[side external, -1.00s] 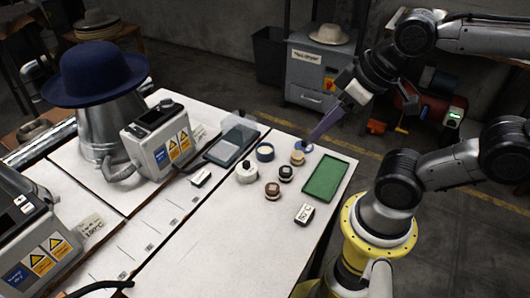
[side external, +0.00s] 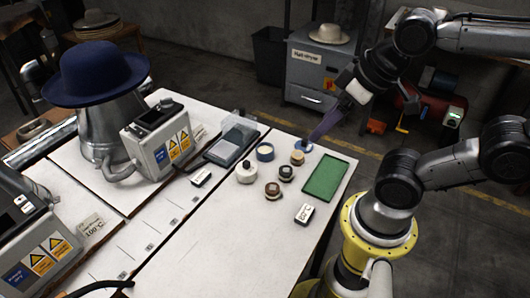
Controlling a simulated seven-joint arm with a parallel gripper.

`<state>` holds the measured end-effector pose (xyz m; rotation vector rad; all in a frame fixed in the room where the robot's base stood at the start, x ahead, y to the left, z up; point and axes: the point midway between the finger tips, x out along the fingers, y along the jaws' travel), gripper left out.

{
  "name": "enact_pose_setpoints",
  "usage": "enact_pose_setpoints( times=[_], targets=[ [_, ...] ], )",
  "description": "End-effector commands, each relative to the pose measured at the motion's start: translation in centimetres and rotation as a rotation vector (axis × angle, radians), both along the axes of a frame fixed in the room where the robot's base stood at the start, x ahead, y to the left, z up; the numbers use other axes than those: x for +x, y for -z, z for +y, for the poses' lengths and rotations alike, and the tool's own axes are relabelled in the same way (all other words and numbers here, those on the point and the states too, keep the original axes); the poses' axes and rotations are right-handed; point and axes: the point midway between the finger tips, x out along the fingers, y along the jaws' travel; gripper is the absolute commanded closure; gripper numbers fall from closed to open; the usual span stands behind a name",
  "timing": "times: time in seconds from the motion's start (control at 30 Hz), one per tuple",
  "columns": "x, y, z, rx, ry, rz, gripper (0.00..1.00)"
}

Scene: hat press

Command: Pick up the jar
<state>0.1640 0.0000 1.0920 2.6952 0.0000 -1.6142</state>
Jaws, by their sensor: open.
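Several small round containers stand on the white table, and I cannot tell for certain which one is the jar. They include a white lidded pot (side external: 246,173), a blue-rimmed round dish (side external: 265,152), a wooden-topped piece (side external: 297,157), a dark-topped piece (side external: 286,173) and a brown-topped piece (side external: 272,190). A small blue round item (side external: 306,146) lies at the far table edge. My gripper (side external: 314,138) reaches down from the upper right, its fingertips close to this blue item. It is open, and nothing shows between its fingers. Contact cannot be made out.
A green tray (side external: 325,179) lies right of the containers, with a temperature label block (side external: 305,214) in front. A grey case (side external: 231,142) lies behind left. A blue hat (side external: 95,72) sits on a metal cone beside a control box (side external: 160,142). The table's front is clear.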

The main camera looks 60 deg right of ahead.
Motion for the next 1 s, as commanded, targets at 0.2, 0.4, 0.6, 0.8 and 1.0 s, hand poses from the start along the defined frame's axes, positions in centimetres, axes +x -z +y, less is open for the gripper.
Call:
enact_pose_setpoints(
  times=[0.2, 0.4, 0.6, 0.8, 1.0],
  targets=[
    [0.0, 0.0, 0.0, 0.0, 0.0, 0.0, 0.0],
    [0.0, 0.0, 0.0, 0.012, 0.022, 0.0, 0.0],
    [0.9, -1.4, 0.0, 0.125, 0.225, -0.032, 0.0],
    [5.5, -3.3, -0.7, 0.288, 0.573, 0.0, 0.0],
    [12.2, -2.2, -3.0, 0.41, 0.971, 0.088, 0.0]
  ],
)
